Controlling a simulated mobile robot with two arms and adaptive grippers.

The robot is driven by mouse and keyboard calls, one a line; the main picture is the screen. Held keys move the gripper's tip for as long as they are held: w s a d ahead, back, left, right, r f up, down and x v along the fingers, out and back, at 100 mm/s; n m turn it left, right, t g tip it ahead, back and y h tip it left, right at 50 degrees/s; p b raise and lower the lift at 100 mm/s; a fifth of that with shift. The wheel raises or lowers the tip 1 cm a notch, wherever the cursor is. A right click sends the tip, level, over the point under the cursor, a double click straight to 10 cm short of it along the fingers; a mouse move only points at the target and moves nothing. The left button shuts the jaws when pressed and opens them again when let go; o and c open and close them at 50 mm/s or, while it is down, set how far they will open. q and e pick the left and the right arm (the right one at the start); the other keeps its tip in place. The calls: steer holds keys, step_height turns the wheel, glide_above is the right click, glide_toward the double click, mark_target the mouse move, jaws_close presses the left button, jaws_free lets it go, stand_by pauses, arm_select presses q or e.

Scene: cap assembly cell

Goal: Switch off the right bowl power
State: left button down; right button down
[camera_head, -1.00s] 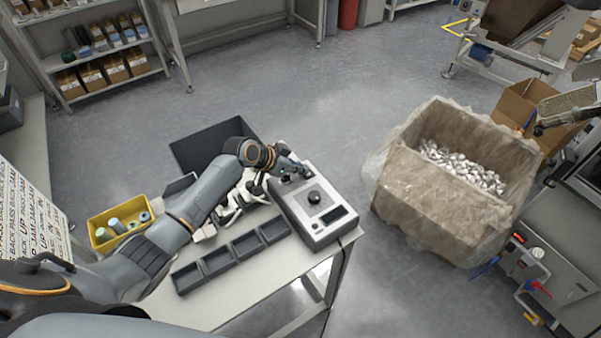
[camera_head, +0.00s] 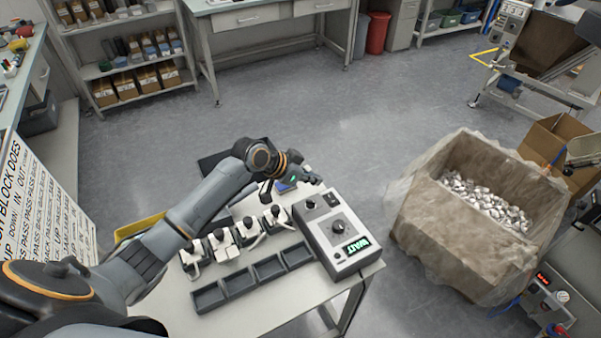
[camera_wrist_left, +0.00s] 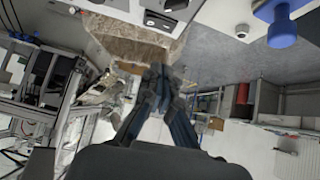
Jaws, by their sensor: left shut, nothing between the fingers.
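A grey control box (camera_head: 322,243) stands at the right end of the white table. On its top are a small black control (camera_head: 310,204), a black dial (camera_head: 338,227) and a lit green display (camera_head: 357,246) whose text I cannot read surely. My left gripper (camera_head: 312,179) is shut and empty, just beyond the box's back edge and apart from the dial. Its closed fingers (camera_wrist_left: 160,78) also show in the left wrist view. No bowl or switch can be made out as the right bowl's power. My right gripper is not in view.
Several dark trays (camera_head: 238,281) and several white-and-black fixtures (camera_head: 222,241) are left of the box. A yellow bin (camera_head: 137,226) is partly behind my arm. A brown crate (camera_head: 425,212) of metal parts stands right, across clear floor.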

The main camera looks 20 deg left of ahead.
arm_select(q)
steer(key=v, duration=0.4)
steer(key=shift+s+a+r+b, duration=0.1)
steer(key=shift+s+r+b, duration=0.05)
steer(key=shift+r+b, duration=0.25)
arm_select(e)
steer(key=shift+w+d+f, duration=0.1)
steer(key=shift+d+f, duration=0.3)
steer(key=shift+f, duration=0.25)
arm_select(q)
steer(key=d+b, duration=0.1)
steer(key=b, duration=0.5)
steer(key=shift+s+r+h+b, duration=0.15)
steer(key=shift+s+h+b, duration=0.15)
steer(key=shift+s, duration=0.1)
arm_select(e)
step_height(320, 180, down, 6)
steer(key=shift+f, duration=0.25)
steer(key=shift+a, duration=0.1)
arm_select(q)
steer(key=shift+w, duration=0.1)
